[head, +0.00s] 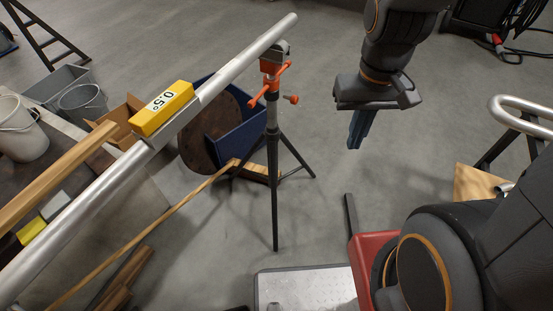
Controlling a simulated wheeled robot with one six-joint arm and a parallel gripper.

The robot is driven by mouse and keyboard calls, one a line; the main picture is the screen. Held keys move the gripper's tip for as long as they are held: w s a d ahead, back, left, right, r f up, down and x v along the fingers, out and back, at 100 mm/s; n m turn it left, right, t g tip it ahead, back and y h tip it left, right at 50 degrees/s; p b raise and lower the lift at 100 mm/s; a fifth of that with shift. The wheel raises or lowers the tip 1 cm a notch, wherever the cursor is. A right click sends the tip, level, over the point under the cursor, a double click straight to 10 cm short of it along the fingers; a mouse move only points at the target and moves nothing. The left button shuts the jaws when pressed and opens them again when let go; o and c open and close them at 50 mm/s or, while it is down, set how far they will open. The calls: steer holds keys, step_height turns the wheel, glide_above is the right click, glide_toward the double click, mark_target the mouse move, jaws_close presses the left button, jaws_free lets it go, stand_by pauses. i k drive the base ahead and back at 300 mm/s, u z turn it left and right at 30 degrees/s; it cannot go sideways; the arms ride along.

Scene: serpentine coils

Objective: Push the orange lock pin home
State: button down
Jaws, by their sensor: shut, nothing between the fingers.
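A black tripod stand (272,150) stands upright on the floor and carries a long silver pipe (245,60) on its head. An orange pin with a round end (291,98) sticks out to the right from the stand's upper column. An orange clamp handle (268,86) crosses the column just above it. How deep the pin sits in the stand is too small to tell. My gripper (355,143) is shut and empty. It points downward to the right of the pin and lower in the picture, clear of the stand.
A yellow level marked 0.5° (162,108) sits on the pipe. A blue bin (232,133) and a brown disc (205,140) are behind the stand. A curved metal tube (520,110) is at right. Grey floor lies open between stand and gripper.

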mark_target(294, 99)
steer(key=k, duration=0.5)
steer(key=z, duration=1.65)
steer(key=i, duration=0.85)
steer(key=u, duration=2.4)
